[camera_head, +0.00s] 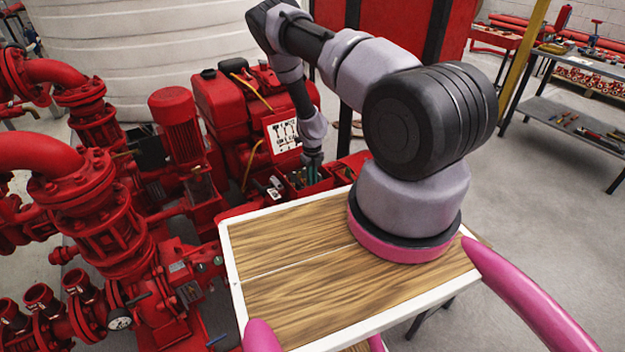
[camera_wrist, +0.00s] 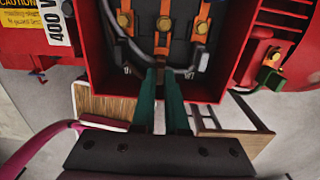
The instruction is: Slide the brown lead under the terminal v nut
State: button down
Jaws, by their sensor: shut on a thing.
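In the wrist view my gripper (camera_wrist: 161,75) has its two green fingers close together at the lower edge of the open red terminal box (camera_wrist: 95,60). The fingertips are just below the middle terminal, which has a brass nut (camera_wrist: 164,23) on an orange strip. I cannot tell which terminal is V, or whether the lead's end touches it. In the head view my gripper (camera_head: 313,168) reaches down into the red box beside the engine.
Dark leads (camera_wrist: 108,22) curve around the left and right terminals, close to my fingers. The box walls stand on both sides. In the head view a wood-topped table (camera_head: 290,300) lies in front, and red pumps and pipes (camera_head: 80,200) fill the left.

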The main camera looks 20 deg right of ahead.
jog(key=shift+w+a, duration=0.25)
jog(key=shift+w, duration=0.85)
jog(key=c, duration=0.5)
grip_release()
jog(key=shift+c, duration=0.2)
notch_tip(320, 180, up, 9)
dwell(0.9)
dwell(0.3)
